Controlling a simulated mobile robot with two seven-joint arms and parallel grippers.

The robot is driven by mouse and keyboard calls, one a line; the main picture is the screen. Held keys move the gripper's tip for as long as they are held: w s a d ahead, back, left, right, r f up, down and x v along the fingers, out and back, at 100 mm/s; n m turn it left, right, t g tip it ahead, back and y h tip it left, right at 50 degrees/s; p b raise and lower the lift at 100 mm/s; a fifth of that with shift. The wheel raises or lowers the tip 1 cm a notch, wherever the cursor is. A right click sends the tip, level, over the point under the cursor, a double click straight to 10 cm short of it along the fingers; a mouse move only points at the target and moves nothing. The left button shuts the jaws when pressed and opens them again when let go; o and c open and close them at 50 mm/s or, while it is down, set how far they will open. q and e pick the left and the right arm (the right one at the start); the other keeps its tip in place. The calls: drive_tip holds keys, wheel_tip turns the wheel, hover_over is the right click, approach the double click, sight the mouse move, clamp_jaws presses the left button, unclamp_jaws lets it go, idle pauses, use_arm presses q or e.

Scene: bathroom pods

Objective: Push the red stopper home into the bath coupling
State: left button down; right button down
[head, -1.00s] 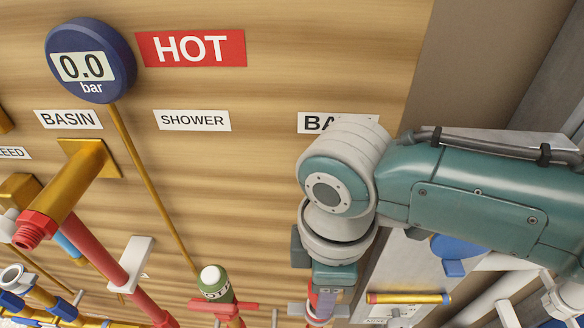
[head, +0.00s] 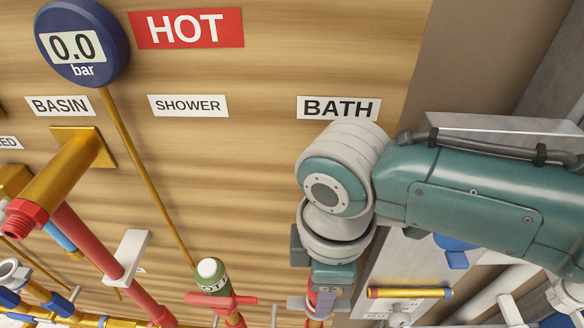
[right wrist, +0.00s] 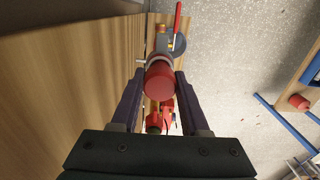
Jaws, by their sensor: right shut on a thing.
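The red stopper (right wrist: 160,82) shows as a round red end between the two fingers of my right gripper (right wrist: 157,88) in the right wrist view. The fingers are shut on its sides. A pale grey ring shows just beyond it; I cannot tell whether this is the bath coupling or how deep the stopper sits. In the head view my right gripper (head: 321,306) points down below the BATH label (head: 339,108), at the bottom edge, with a little red between its fingers. The coupling is not clearly visible there. My left gripper is not in view.
Left of my right gripper stand a green-capped fitting with a red lever (head: 214,285) and a red pipe (head: 95,250). A brass outlet (head: 65,180) juts from the wooden panel (head: 250,60). In the right wrist view the panel runs close along the left.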

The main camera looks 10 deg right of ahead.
drive_tip(key=shift+f+b, duration=0.55)
drive_tip(key=shift+f, duration=0.25)
drive_tip(key=shift+c, duration=1.6)
unclamp_jaws()
drive_tip(key=shift+r, duration=0.5)
wheel_tip(320, 180, up, 9)
drive_tip(key=shift+p, duration=0.35)
